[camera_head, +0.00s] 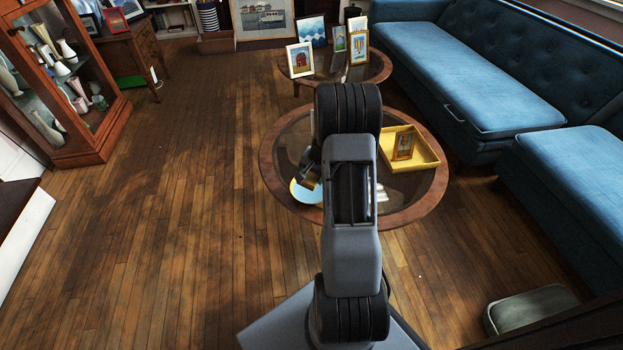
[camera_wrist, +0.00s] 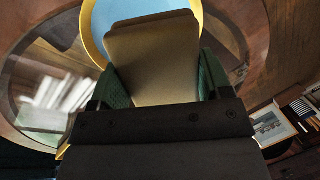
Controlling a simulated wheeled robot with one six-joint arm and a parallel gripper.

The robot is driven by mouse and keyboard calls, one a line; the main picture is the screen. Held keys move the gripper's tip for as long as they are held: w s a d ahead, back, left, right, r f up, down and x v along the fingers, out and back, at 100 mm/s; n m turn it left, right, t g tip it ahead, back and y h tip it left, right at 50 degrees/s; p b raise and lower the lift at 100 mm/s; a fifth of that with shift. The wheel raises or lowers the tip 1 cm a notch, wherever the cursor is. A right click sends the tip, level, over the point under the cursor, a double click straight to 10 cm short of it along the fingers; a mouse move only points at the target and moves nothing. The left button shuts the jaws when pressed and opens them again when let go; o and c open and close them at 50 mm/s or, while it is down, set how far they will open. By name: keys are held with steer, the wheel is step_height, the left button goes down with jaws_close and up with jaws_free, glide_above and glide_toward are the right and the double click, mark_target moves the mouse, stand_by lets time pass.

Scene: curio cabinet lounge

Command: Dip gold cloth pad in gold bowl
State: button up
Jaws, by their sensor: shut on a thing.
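The gold cloth pad (camera_wrist: 155,50) is a flat tan-gold piece in the wrist view. My gripper (camera_wrist: 163,78) is shut on it, with a green-lined finger at each side. The gold bowl (camera_wrist: 110,12), with a yellow rim and light blue inside, lies beyond the pad, which hides part of it. In the head view the bowl (camera_head: 300,196) is at the left front of the near round glass-topped table (camera_head: 274,150). My gripper (camera_head: 309,172) is over the bowl there, partly hidden by my arm. I cannot tell whether the pad touches the bowl.
A yellow tray (camera_head: 428,165) holding a small framed picture (camera_head: 404,146) is at the table's right. A second round table (camera_head: 380,70) with frames stands behind. Blue sofas (camera_head: 480,75) are at right, a glass cabinet (camera_head: 85,140) at left. Wooden floor is clear at left.

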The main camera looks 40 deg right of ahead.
step_height(320, 180, up, 5)
steer(key=p, duration=0.4)
stand_by(0.7)
